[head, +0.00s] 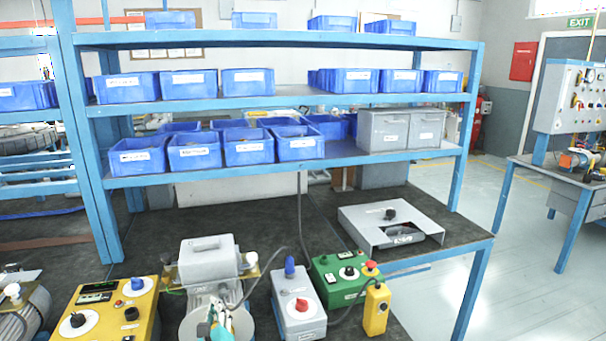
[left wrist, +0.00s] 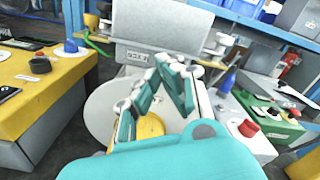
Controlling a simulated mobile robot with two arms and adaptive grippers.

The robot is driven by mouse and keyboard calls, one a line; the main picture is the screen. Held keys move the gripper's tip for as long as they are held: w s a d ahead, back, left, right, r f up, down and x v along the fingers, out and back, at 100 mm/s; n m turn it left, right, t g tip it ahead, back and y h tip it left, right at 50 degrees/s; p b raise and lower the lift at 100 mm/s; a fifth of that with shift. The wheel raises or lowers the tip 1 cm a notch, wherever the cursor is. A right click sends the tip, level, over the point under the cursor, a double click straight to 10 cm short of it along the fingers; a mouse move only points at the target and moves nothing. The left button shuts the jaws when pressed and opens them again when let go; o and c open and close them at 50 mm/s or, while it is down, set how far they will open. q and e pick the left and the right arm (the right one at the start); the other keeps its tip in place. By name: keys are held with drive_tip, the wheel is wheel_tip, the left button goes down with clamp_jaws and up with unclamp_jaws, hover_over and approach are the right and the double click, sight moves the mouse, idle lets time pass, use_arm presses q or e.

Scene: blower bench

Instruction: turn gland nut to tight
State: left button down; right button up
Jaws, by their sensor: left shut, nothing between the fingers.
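My left gripper (head: 220,328) is at the bottom of the head view, in front of the blower's round grey face. In the left wrist view its teal fingers (left wrist: 172,80) are shut with nothing between them. The blower (head: 208,262) has a grey box on top and a pale round face (left wrist: 100,112). A yellow, brass-like round part (left wrist: 150,127) shows behind the fingers, partly hidden by them; I cannot tell whether it is the gland nut. I cannot tell whether the fingers touch anything. My right gripper is not in view.
A yellow control box (head: 112,312) stands left of the blower. A grey box with a red knob (head: 300,308), a green box (head: 345,280) and a yellow button box (head: 376,308) stand to its right. Dark bench top (head: 160,232) is clear behind.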

sight(223, 293)
use_arm(q)
drive_tip(key=b+x, duration=0.1)
drive_tip(key=x, duration=0.3)
drive_tip(key=shift+w+f, duration=0.1)
drive_tip(key=shift+f, duration=0.05)
drive_tip(key=shift+w+r, duration=0.15)
drive_tip(key=shift+r, duration=0.1)
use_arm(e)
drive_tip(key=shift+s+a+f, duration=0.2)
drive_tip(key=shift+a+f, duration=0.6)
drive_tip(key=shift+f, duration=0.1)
use_arm(q)
drive_tip(key=shift+w+a+f, duration=0.1)
drive_tip(key=shift+a, duration=0.05)
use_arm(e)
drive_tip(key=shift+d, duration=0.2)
use_arm(q)
drive_tip(key=shift+f+b, duration=0.1)
drive_tip(key=shift+b, duration=0.2)
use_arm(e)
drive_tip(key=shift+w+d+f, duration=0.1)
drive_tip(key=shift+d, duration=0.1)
use_arm(q)
drive_tip(key=shift+d, duration=0.25)
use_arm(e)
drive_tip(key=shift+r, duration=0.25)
